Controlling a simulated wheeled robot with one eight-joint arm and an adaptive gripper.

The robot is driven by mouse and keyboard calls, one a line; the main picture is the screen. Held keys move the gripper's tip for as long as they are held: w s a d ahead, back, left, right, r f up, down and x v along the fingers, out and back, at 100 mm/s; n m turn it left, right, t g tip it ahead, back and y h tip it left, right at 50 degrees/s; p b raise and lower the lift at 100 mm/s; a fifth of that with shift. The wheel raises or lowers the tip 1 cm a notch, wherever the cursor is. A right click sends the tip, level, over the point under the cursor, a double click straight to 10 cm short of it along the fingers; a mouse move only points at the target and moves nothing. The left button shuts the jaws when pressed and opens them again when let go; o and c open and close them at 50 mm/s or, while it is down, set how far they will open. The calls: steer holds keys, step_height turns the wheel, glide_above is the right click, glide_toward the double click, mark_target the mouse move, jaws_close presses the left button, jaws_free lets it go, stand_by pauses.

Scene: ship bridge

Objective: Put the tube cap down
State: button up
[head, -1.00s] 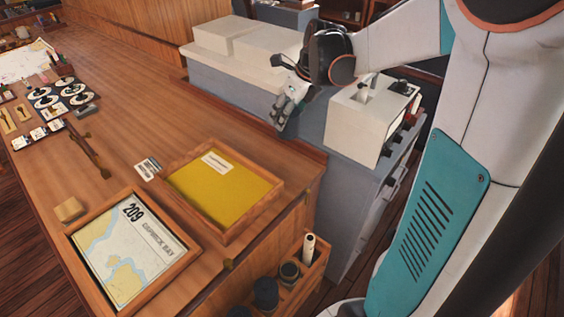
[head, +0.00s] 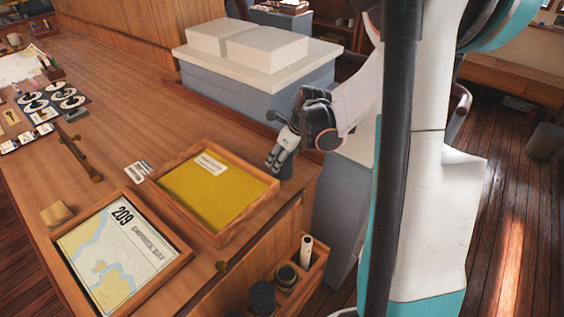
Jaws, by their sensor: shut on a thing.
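My gripper (head: 278,164) is over the right end of the wooden counter, just right of the yellow-lined tray. It is shut on a small dark blue piece (head: 286,170), which looks like the tube cap and shows beside and behind the fingers. The fingers hide part of it. I cannot tell whether the cap touches the counter top.
A framed chart marked 209 (head: 115,250) is nearer. A wooden holder (head: 318,268) with dark tubes and a pale roll (head: 306,247) hangs at the counter's end. A white-topped console (head: 250,70) stands behind.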

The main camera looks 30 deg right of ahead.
steer(key=shift+f, duration=0.7)
steer(key=shift+f, duration=0.1)
steer(key=o, duration=1.1)
steer(key=shift+c, duration=0.2)
steer(key=p+v, duration=0.3)
steer(key=v, duration=0.9)
steer(key=shift+w, duration=0.1)
